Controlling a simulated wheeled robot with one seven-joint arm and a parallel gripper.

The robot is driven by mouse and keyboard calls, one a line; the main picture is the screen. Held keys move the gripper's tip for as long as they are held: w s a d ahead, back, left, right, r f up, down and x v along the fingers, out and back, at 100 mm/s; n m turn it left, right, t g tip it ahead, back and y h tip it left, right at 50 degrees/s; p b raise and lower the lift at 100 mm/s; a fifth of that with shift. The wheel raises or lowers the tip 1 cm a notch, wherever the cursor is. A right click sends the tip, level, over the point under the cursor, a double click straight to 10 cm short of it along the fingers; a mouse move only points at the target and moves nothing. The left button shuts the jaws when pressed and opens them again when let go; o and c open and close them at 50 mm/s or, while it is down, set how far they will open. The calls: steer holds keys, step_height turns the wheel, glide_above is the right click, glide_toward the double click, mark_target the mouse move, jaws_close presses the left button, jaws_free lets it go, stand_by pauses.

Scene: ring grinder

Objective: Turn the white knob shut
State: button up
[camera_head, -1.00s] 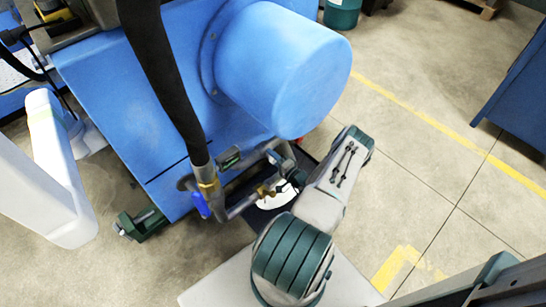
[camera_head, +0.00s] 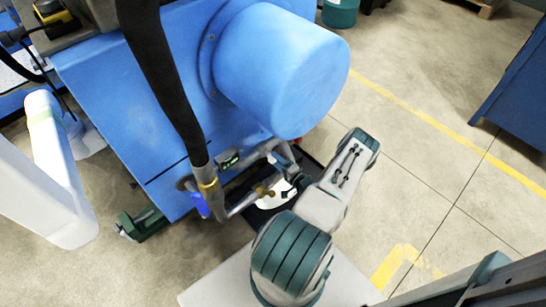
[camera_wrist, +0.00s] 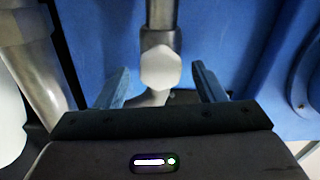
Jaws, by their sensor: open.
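The white knob (camera_wrist: 160,68) shows in the wrist view as a hexagonal face with a white stem below it. It sits at the end of a grey metal pipe fitting. My gripper (camera_wrist: 160,86) is open, with one blue finger on each side of the knob and a visible gap to each. Whether the knob lies fully between the fingertips in depth I cannot tell. In the head view my arm reaches to the pipework on the blue machine (camera_head: 110,95), and the white knob cannot be made out there.
A blue cylinder housing (camera_head: 280,65) juts out above my arm. A dark hose (camera_head: 165,75) runs down to metal pipes with a blue lever (camera_head: 200,205) and a brass fitting (camera_head: 264,191). Open floor (camera_head: 430,170) lies to the right.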

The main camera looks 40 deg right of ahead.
steer(key=s+p, duration=0.1)
steer(key=s, duration=0.9)
steer(key=shift+s+d, duration=0.25)
steer(key=shift+d, duration=0.2)
